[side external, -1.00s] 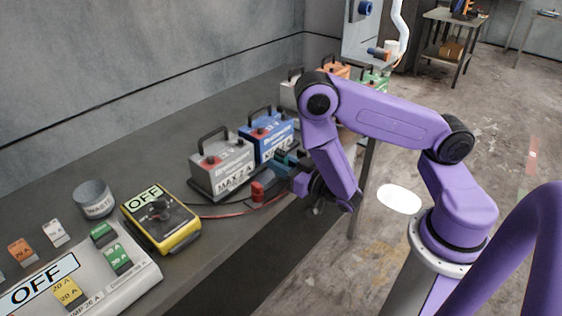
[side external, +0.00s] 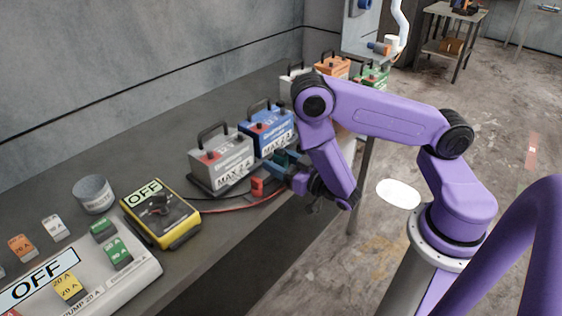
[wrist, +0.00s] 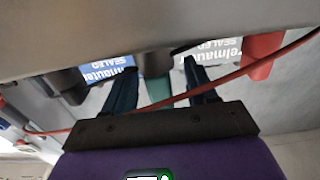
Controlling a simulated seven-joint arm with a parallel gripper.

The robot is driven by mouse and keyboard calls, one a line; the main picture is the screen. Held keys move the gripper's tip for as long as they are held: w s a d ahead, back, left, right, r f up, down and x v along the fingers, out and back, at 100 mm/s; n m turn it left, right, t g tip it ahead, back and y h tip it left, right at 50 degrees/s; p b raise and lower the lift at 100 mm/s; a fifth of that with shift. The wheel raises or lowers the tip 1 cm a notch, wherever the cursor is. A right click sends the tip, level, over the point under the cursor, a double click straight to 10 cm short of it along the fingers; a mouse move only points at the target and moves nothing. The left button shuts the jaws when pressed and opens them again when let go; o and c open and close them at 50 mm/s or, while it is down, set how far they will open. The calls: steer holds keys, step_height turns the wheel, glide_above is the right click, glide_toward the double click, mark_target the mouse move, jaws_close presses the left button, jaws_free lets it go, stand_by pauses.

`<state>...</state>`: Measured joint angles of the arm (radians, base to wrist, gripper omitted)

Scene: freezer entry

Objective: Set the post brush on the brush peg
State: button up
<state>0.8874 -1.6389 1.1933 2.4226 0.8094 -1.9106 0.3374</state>
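My gripper (side external: 284,161) is low at the table's front edge, beside the blue battery (side external: 266,128) and the grey battery (side external: 221,160). In the wrist view, the two dark teal fingers of my gripper (wrist: 159,66) stand apart. A small green and grey piece (wrist: 158,90) shows between them with gaps on both sides; I cannot tell if it is the post brush. No brush or brush peg can be made out surely. A red clamp (side external: 257,188) lies just left of my gripper and also shows in the wrist view (wrist: 262,55).
A yellow meter box (side external: 161,214) marked OFF, a grey cup (side external: 94,194) and a switch panel (side external: 120,285) stand on the left. A red cable (side external: 232,210) runs along the front edge and crosses the wrist view. More batteries (side external: 331,66) stand at the back.

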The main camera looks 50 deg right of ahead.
mark_target(286, 165)
steer(key=shift+s, duration=0.1)
steer(key=shift+s, duration=3.65)
